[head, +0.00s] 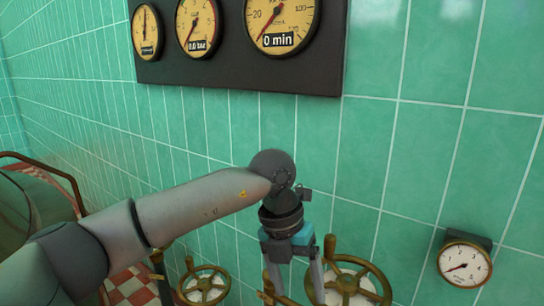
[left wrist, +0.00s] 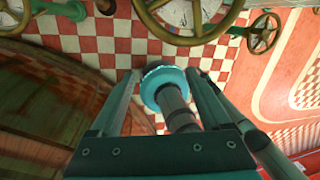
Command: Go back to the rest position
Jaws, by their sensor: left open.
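My left gripper (head: 294,284) hangs at the end of my left arm in the head view, fingers pointing down in front of the green tiled wall. Its two grey fingers are spread apart, with one brass handwheel to the left and another beside or behind the right finger. In the left wrist view the open fingers (left wrist: 165,85) reach away from the camera. A teal round collar on a grey shaft (left wrist: 165,88) shows between them; I cannot tell whether it touches them. No held object is seen. My right gripper is not in view.
Brass handwheels stand low at the left (head: 204,286) and right (head: 346,283). A dark panel (head: 230,76) with three gauges is on the wall above. A small gauge (head: 464,264) is at the right. A large green rounded body (head: 35,205) with a brown rail is at the left.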

